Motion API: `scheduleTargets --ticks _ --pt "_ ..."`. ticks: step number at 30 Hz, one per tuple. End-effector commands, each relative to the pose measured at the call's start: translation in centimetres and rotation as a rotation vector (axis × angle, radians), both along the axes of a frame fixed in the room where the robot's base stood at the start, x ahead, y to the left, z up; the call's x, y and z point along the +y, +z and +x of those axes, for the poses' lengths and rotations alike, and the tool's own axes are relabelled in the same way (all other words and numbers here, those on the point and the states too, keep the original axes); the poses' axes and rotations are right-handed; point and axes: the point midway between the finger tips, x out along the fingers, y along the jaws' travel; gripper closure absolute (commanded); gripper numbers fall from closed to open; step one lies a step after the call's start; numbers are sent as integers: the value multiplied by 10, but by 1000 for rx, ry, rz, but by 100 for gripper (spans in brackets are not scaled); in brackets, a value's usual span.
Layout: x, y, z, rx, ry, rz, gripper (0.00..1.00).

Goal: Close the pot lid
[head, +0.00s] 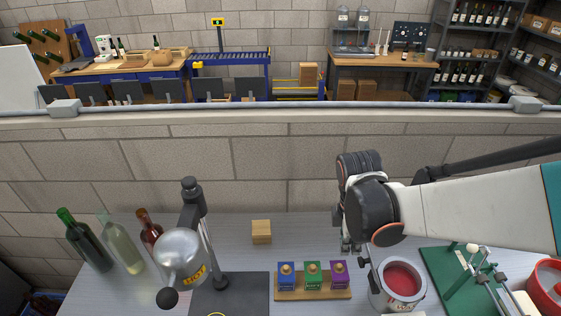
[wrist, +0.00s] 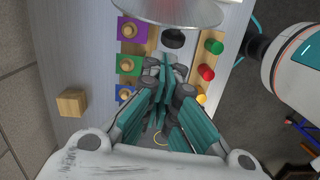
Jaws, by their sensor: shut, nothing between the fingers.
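A round silver pot (head: 384,297) with a red inside stands at the lower right of the head view, its top uncovered. I cannot make out its lid for certain. In the wrist view a shiny silver round edge (wrist: 180,12) crosses the top; I cannot tell whether it is the pot or its lid. My gripper (head: 365,258) points down just left of and behind the pot. In the wrist view its teal fingers (wrist: 162,80) are together with nothing between them. My gripper hides part of the table near the pot.
Blue, green (head: 313,276) and purple blocks stand on a wooden board left of the pot. A lamp-like stand (head: 183,257), several bottles (head: 85,242) and a wooden cube (head: 261,232) are farther left. A green board (head: 440,270) and a red container (head: 546,292) are right.

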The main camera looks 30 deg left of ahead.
Motion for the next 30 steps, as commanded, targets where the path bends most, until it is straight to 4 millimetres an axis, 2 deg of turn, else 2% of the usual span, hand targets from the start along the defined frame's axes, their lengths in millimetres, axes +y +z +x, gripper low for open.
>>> scheduleTargets --ticks 1,12,15,18,24,30 --pt "27 -10 -37 -1 90 1 100" --pt "22 -68 -33 0 88 2 100" --pt "10 -55 -24 -1 83 2 100" --pt "2 -50 -19 -1 82 2 100" --pt "-8 -46 -12 -1 84 2 100" --pt "-9 -47 -11 -1 84 2 100"
